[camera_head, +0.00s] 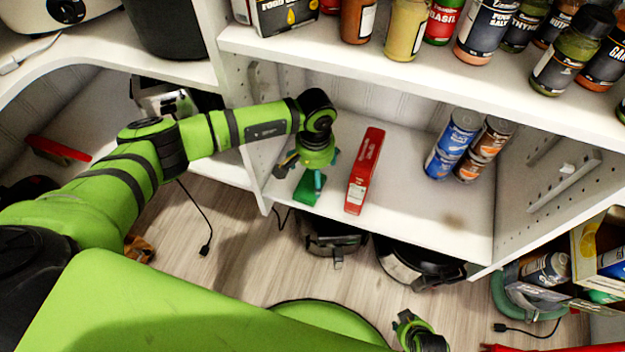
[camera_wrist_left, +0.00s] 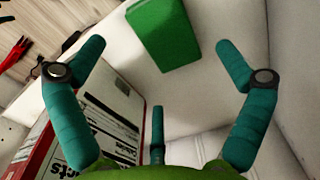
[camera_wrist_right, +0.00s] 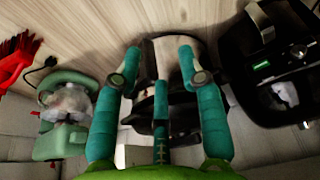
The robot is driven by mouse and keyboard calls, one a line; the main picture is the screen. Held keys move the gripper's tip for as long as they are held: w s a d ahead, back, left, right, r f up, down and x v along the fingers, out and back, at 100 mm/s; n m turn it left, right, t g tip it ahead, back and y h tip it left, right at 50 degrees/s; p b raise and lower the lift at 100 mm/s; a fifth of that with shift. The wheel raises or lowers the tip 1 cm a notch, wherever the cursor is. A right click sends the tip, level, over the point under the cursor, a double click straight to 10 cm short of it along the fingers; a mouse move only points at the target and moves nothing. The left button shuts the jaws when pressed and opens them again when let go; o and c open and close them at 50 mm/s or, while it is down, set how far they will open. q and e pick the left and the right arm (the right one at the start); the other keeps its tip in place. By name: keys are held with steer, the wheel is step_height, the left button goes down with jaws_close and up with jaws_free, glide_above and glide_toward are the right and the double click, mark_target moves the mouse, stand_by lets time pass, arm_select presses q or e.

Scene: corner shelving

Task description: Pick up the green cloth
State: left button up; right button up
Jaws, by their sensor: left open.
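The green cloth (camera_head: 309,190) lies as a compact, folded-looking block on the white lower shelf, near its front edge. In the left wrist view the green cloth (camera_wrist_left: 163,35) is ahead of the fingers, at the top of the picture. My left gripper (camera_head: 318,178) is over the cloth, pointing down. Its teal fingers (camera_wrist_left: 160,46) are spread wide with nothing between them, and no contact with the cloth shows. My right gripper (camera_head: 408,322) is low, in front of the shelving. Its fingers (camera_wrist_right: 158,52) are partly apart and empty.
A red box (camera_head: 365,170) stands just right of the left gripper. Several cans (camera_head: 452,145) stand farther right on the shelf. The upper shelf edge (camera_head: 400,75) with spice jars is behind and above. Dark appliances (camera_head: 332,238) sit on the floor below.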

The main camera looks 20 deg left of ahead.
mark_target(310, 187)
arm_select(q)
steer(key=shift+s+f, duration=0.2)
steer(key=shift+f, duration=0.3)
step_height(310, 187, down, 4)
steer(key=b, duration=0.3)
steer(key=shift+w+f, duration=0.1)
steer(key=shift+f, duration=0.3)
steer(key=c, duration=1)
arm_select(e)
steer(key=r, duration=0.2)
steer(key=s+r+g, duration=0.1)
steer(key=shift+a, duration=0.3)
